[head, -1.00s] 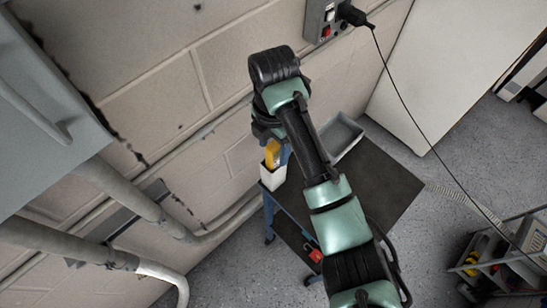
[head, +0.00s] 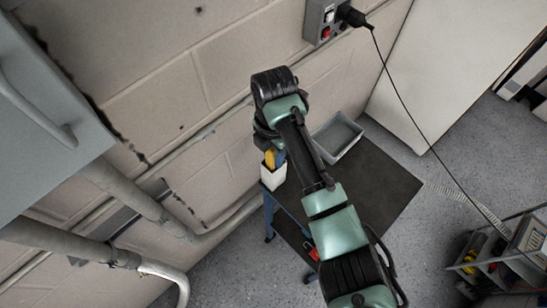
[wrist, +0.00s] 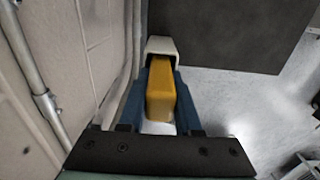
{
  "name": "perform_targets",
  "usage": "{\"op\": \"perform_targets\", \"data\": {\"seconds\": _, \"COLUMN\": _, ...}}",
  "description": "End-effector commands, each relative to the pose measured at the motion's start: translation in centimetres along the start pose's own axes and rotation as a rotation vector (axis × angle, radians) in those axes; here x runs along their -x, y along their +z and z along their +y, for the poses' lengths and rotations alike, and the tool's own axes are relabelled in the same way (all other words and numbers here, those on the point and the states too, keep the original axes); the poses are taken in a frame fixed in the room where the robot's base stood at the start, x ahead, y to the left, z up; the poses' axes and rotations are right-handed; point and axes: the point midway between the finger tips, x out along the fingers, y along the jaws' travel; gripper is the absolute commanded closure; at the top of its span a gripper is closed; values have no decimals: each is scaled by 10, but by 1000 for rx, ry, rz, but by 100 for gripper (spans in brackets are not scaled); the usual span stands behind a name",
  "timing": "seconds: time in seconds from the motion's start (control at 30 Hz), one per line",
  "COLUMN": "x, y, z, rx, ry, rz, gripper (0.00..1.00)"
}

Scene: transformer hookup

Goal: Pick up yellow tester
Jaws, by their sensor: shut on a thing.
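The yellow tester (wrist: 160,90) stands upright between the blue fingers of my gripper (wrist: 161,88) in the wrist view. My gripper is shut on it. The tester's far end is in or over a white holder (wrist: 161,45); I cannot tell how deep it sits. In the head view a small part of the tester (head: 269,158) shows at the mouth of the white holder (head: 272,178). My gripper is mostly hidden there behind my arm.
A dark-topped cart (head: 385,180) carries the holder at its left corner and a grey tray (head: 338,138) at the back. The wall (head: 220,110) is close on the left. A black cable hangs from a wall box (head: 322,18). A second cart (head: 500,255) stands at right.

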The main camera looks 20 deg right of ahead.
Motion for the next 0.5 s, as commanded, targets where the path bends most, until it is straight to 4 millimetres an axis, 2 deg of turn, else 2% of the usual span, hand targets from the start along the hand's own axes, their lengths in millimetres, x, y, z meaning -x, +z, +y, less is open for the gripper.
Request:
{"op": "perform_targets", "data": {"seconds": 0.33, "x": 5, "y": 1, "z": 1, "rx": 0, "ry": 2, "rz": -2, "gripper": 100}}
{"op": "perform_targets", "data": {"seconds": 0.5, "x": 21, "y": 1, "z": 1, "rx": 1, "ry": 4, "rz": -3, "gripper": 100}}
